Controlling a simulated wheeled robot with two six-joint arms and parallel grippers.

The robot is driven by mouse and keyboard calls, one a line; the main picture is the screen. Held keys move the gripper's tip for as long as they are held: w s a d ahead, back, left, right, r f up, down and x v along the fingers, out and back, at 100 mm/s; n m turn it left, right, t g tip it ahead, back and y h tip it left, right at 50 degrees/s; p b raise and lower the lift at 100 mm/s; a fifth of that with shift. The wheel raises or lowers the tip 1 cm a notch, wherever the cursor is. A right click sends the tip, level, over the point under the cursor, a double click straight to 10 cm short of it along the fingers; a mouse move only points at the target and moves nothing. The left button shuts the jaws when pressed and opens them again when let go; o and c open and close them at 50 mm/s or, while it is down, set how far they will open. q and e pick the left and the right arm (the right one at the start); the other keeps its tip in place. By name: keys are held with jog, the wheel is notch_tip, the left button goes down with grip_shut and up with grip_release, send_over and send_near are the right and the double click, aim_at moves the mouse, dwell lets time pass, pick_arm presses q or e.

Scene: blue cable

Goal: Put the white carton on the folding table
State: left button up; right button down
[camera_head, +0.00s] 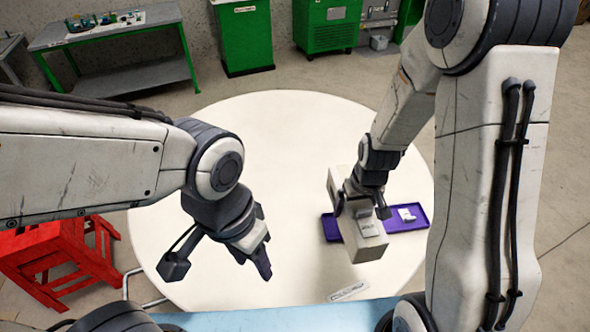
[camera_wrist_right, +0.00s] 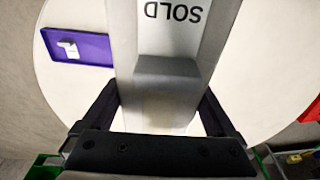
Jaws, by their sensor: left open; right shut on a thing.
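The white carton (camera_head: 370,246) is a box with a printed label. In the right wrist view the carton (camera_wrist_right: 170,60) fills the middle, and its label reads "SOLD". My right gripper (camera_head: 360,207) is shut on the carton, with a finger on each side. The folding table (camera_head: 285,140) has a round cream top. The carton is over its right part, in front of the purple tray; whether its underside touches anything is hidden. My left gripper (camera_head: 219,264) is open and empty over the left front of the table.
The purple tray (camera_head: 408,226) on the table holds a small white item (camera_head: 406,215). A flat white tag (camera_head: 348,291) lies near the front edge. A red stool (camera_head: 62,255) stands at the left. The table's middle and back are clear.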

aim_at(341, 215)
jog(key=f+n+b, duration=0.1)
jog(key=n+b, duration=0.1)
jog(key=a+f+n+b, duration=0.1)
jog(key=f+n+b, duration=0.1)
jog(key=w+a+f+n+y+b, duration=0.1)
jog(key=n+b, duration=0.1)
jog(key=shift+a+f+n, duration=0.25)
jog(key=shift+n, duration=0.15)
jog(key=w+a+f+n+b, duration=0.1)
jog(key=a+f+n, duration=0.2)
jog(key=a, duration=0.2)
jog(key=w+a+f+n+g+b, duration=0.1)
jog(key=w+a+f+n, duration=0.1)
jog(key=a, duration=0.3)
jog(key=w+a+f+n+b, duration=0.1)
jog(key=w+a+f+n, duration=0.1)
jog(key=a+f+n, duration=0.2)
jog(key=shift+a+f+g+y, duration=0.3)
jog(key=shift+a+f, duration=0.15)
jog(key=shift+f, duration=0.05)
notch_tip(341, 215, down, 4)
jog(key=shift+r, duration=0.15)
